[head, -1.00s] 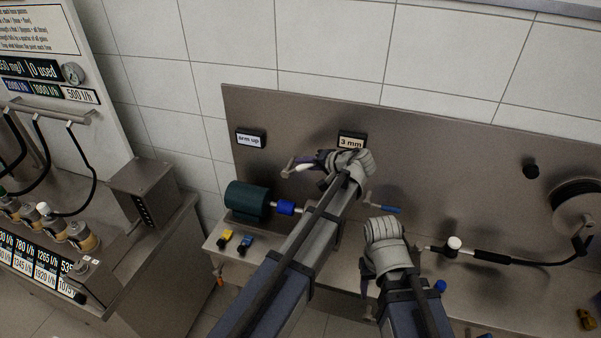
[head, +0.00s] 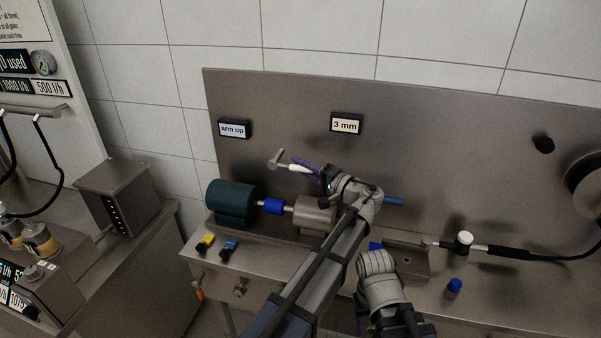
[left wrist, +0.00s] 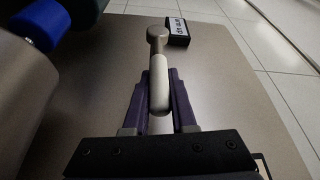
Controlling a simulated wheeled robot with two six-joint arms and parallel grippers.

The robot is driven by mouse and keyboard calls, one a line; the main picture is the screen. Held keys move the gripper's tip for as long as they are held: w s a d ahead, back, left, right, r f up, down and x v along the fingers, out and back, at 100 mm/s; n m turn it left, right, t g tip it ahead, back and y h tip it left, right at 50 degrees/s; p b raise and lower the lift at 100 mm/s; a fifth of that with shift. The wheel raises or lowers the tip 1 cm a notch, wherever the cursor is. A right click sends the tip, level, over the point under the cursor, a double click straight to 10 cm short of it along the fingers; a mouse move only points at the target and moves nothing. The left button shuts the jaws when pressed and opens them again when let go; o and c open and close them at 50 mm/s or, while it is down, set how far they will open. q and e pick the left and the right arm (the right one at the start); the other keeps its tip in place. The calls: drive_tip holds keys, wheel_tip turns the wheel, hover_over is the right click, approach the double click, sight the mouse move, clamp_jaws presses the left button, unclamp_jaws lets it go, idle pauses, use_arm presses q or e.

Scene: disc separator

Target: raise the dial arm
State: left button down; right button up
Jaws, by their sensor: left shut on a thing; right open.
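The dial arm is a pale lever (head: 299,168) with a grey round end, standing out from the steel back panel below the "arm up" display (head: 234,129). In the left wrist view the lever (left wrist: 158,85) lies between the purple fingers of my left gripper (left wrist: 159,103), its round end beyond the fingertips. My left gripper (head: 305,167) is shut on the lever in the head view. My right gripper (head: 362,312) is low at centre right, away from the lever. It is open, with its fingers mostly hidden by its wrist.
A green motor (head: 231,201) with a blue coupling (head: 272,206) and a grey drum sits below the lever. A "3 mm" display (head: 346,124) is on the panel. A blue-tipped handle (head: 394,201) and a white-capped fitting with a hose (head: 464,238) are to the right.

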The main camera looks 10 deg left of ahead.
use_arm(q)
drive_tip(key=shift+f, duration=0.1)
idle(0.4)
drive_tip(key=c, duration=0.7)
unclamp_jaws()
drive_tip(key=shift+c, duration=0.2)
